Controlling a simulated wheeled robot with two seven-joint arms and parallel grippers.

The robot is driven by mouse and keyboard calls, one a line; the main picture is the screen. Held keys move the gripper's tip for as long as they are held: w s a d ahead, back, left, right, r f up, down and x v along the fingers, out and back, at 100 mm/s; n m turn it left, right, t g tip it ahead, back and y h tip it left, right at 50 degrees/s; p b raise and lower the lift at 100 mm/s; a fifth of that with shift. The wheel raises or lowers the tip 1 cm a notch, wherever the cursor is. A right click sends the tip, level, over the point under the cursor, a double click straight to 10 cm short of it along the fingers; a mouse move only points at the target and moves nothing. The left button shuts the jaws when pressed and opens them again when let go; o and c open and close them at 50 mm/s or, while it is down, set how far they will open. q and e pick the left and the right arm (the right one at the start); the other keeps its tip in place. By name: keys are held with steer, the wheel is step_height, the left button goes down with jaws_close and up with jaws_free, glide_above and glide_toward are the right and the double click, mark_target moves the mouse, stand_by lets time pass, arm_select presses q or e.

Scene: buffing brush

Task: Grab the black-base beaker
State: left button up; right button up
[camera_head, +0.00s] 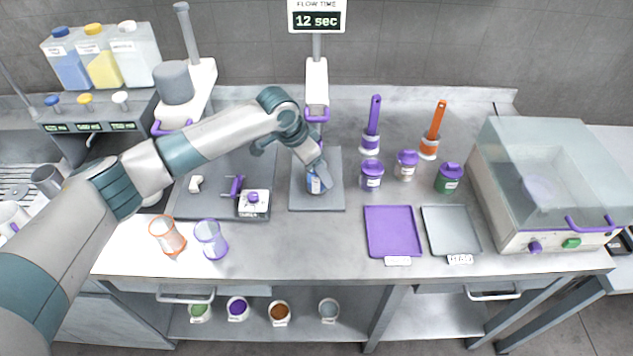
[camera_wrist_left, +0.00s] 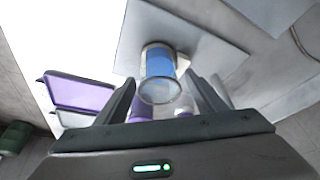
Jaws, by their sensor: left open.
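A clear beaker with blue contents (camera_head: 314,186) stands on the grey plate of the flow-timer stand, partly hidden by my left gripper. In the left wrist view the beaker (camera_wrist_left: 160,66) shows a blue band and a clear rim; I cannot tell whether its base is black. My left gripper (camera_wrist_left: 165,96) is open, one finger on each side of the near end of the beaker, with gaps visible. In the head view the gripper (camera_head: 318,172) is right at the beaker. My right gripper is not in view.
A purple tray (camera_head: 393,232) and a grey tray (camera_head: 451,231) lie to the right. Lidded jars (camera_head: 371,174) and brushes stand behind them. The stand's column (camera_head: 316,85) rises behind the beaker.

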arm_select(q)
steer(key=shift+c, duration=0.5)
steer(key=c, duration=1.4)
steer(key=shift+o, duration=0.2)
steer(key=shift+r, duration=0.1)
steer(key=shift+r+b, duration=0.4)
steer(key=shift+b, duration=0.25)
steer(key=s+b, duration=0.5)
steer(key=s, duration=1.3)
steer(key=shift+r+b, duration=0.25)
steer(key=shift+b, duration=0.15)
